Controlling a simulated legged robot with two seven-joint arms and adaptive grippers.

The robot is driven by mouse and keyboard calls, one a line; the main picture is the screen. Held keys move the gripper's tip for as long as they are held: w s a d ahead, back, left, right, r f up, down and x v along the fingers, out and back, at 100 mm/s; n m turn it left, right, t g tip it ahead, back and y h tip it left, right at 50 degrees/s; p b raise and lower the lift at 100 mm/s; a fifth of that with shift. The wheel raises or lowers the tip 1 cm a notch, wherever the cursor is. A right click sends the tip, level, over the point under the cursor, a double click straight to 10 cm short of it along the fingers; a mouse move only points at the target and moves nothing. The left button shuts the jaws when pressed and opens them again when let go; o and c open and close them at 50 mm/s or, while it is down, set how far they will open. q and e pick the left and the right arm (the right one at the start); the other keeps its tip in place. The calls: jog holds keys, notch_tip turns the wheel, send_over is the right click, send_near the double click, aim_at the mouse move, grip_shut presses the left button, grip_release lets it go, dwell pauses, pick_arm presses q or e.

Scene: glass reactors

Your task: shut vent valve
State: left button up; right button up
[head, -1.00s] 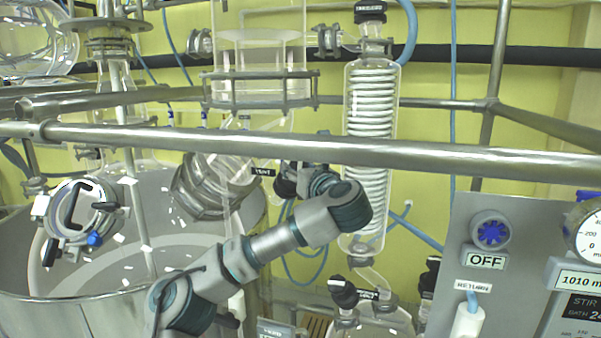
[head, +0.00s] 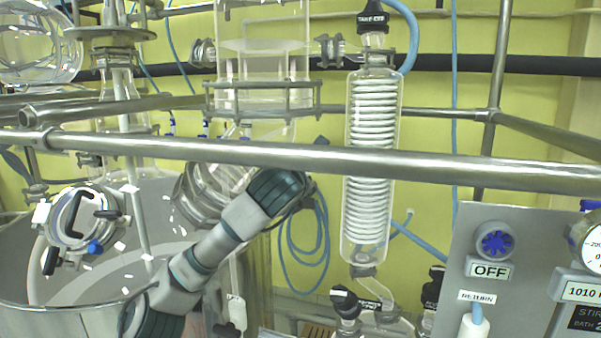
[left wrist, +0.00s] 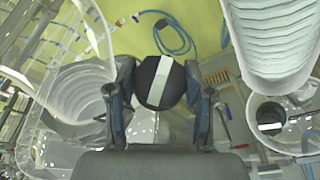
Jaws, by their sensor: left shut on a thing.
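The vent valve's round black knob (left wrist: 160,82) shows in the left wrist view, with a white stripe running nearly upright across its top. My left gripper (left wrist: 160,92) is shut on this knob, one finger on each side. In the head view my left arm (head: 218,240) reaches up from the lower left to just below the front steel rail. There my wrist hides the vent knob and its label, and the fingers cannot be made out. My right gripper is in neither view.
A steel rail (head: 400,162) crosses in front of the glassware. A glass coil condenser (head: 370,130) stands right of my wrist. Another black knob (left wrist: 269,117) with a white stripe is at the right. A grey control panel (head: 520,235) stands at the far right.

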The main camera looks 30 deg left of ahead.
pick_arm(q)
jog(key=m+g+h+p, duration=0.1)
jog(key=m+p, duration=0.1)
jog(key=p, duration=0.1)
jog(key=m+g+h+p, duration=0.1)
jog(key=m+h+p, duration=0.1)
jog(key=m+p, duration=0.1)
jog(key=m+g+h+p, duration=0.1)
jog(key=m+h+p, duration=0.1)
jog(key=m+p, duration=0.1)
jog(key=shift+w+a+f+g+p, duration=0.1)
jog(key=shift+g+p, duration=0.2)
jog(key=shift+p, duration=0.5)
jog(key=shift+f+m+g+h+p, duration=0.2)
jog(key=shift+m+g+h+p, duration=0.3)
jog(key=shift+m+g+p, duration=0.4)
jog(key=shift+f+m, duration=0.1)
jog(key=shift+m, duration=0.3)
jog(key=shift+f, duration=0.1)
